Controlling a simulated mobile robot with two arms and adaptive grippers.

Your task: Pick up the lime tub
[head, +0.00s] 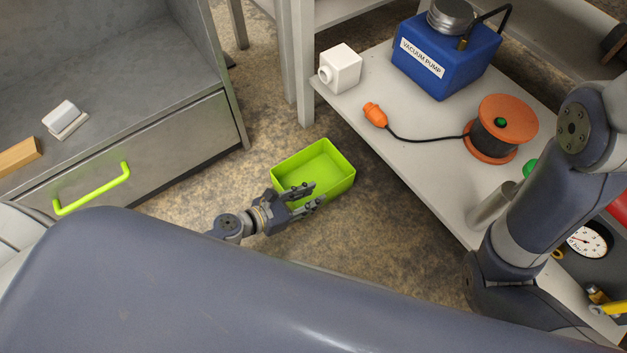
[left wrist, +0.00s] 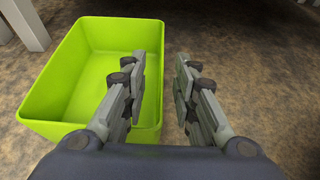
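The lime tub (head: 342,182) is an open, empty rectangular box standing upright on the brown mottled floor, between the grey drawer unit and the pale bench. In the left wrist view the tub (left wrist: 45,88) fills the left side. There the left gripper (left wrist: 160,88) is open, with a gap between its fingers. One finger overlaps the tub's right wall and the other shows against the floor to the right. I cannot tell whether either finger touches the tub. My right gripper is not in view.
A pale bench (head: 412,132) on the right holds a blue vacuum pump (head: 440,55), a white block (head: 342,68), an orange cable reel (head: 500,125) and a gauge (head: 586,241). A grey drawer unit (head: 190,130) with a lime handle (head: 95,188) stands left. Floor around the tub is clear.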

